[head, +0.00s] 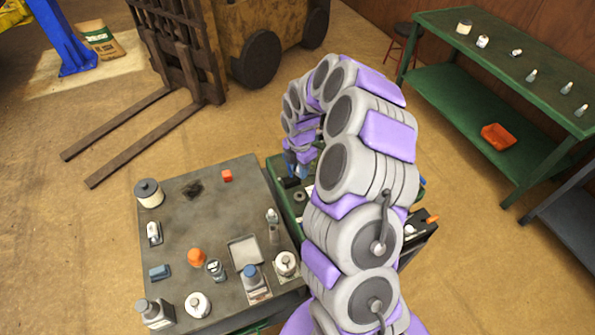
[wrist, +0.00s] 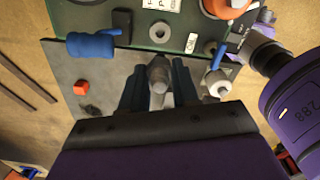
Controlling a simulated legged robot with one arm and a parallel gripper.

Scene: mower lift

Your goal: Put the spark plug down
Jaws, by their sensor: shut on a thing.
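In the wrist view my gripper (wrist: 157,85) has its two dark fingers closed on a grey, rounded piece, the spark plug (wrist: 158,72). The spark plug is between the fingers, with one end showing past the tips. Below it lies the grey table top (wrist: 60,58), near its edge with the green bench (wrist: 152,35). I cannot tell whether the plug touches the surface.
The grey table holds a red cube (head: 227,176), an orange piece (head: 196,257), a shallow tray (head: 245,251) and several jars and bottles. Its middle has free room. A forklift (head: 185,50) stands behind. A green workbench (head: 500,55) with small parts stands at the right.

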